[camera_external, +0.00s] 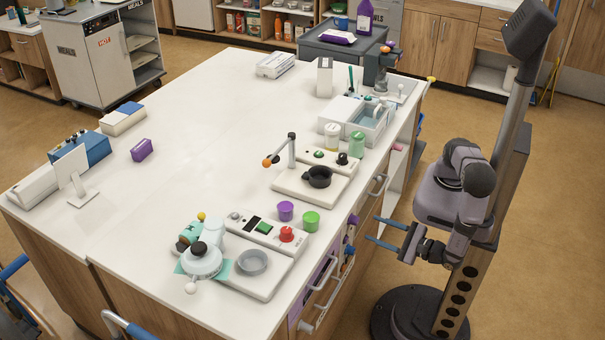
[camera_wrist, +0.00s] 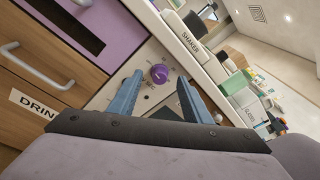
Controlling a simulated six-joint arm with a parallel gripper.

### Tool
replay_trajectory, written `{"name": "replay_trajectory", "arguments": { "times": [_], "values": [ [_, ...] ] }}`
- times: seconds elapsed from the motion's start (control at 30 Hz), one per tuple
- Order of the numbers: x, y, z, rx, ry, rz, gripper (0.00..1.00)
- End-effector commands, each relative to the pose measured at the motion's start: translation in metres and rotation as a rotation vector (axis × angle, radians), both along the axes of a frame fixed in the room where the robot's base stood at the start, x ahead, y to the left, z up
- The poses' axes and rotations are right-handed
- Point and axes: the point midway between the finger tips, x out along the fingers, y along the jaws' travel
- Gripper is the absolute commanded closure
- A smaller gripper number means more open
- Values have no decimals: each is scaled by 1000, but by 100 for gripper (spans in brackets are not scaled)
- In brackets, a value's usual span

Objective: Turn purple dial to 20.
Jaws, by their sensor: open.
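The purple dial (camera_wrist: 160,73) is a round knob with a light pointer line, on a pale panel (camera_wrist: 149,94) in the wrist view. Small marks surround it, too small to read. My gripper (camera_wrist: 159,79) is open, with its two blue fingers on either side of the dial in that view. In the external view, my gripper (camera_external: 374,229) is at the right, beside the counter's front, its fingers pointing left toward small coloured knobs (camera_external: 349,250) there. The fingers appear apart from the panel, and nothing is held.
Drawers with metal handles (camera_wrist: 33,68) and a purple drawer front lie left of the panel in the wrist view.

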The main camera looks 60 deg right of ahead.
Motion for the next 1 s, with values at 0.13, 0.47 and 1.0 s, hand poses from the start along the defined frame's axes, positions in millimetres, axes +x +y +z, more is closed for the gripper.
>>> {"name": "replay_trajectory", "arguments": {
  "times": [0.13, 0.47, 1.0],
  "values": [
    [-3, -10, -4, -4, -56, 72, 56],
    [-3, -26, -19, 20, -70, 130, 56],
    [33, -27, -18, 19, -69, 123, 56]
  ]
}}
